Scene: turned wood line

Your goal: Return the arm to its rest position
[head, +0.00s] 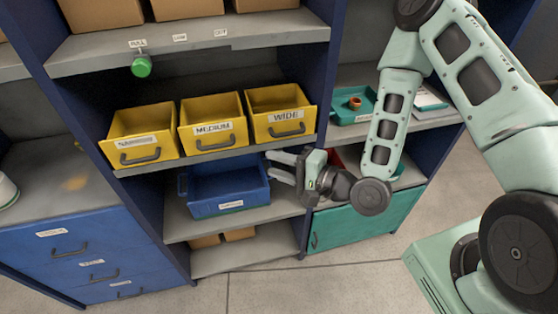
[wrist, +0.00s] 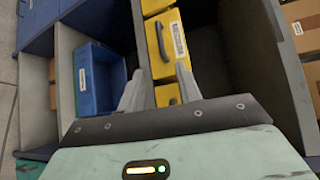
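My arm reaches from the right in the head view, bent down at the elbow. My gripper (head: 281,167) is in front of the shelf unit, just right of the blue tray (head: 228,190) and below the yellow bin labelled WIDE (head: 280,113). Its two fingers are apart with nothing seen between them. In the wrist view the gripper (wrist: 155,95) also shows its fingers spread, with the blue tray (wrist: 97,80) to the left and yellow bins (wrist: 165,45) beyond. I cannot tell whether a finger touches anything.
Yellow bins stand on the middle shelf (head: 175,161). A green knob (head: 141,67) hangs below the upper shelf. A teal tray (head: 352,106) holds a small brown ring. A teal cabinet (head: 365,222) and blue drawers (head: 80,255) stand low. The floor (head: 330,285) in front is clear.

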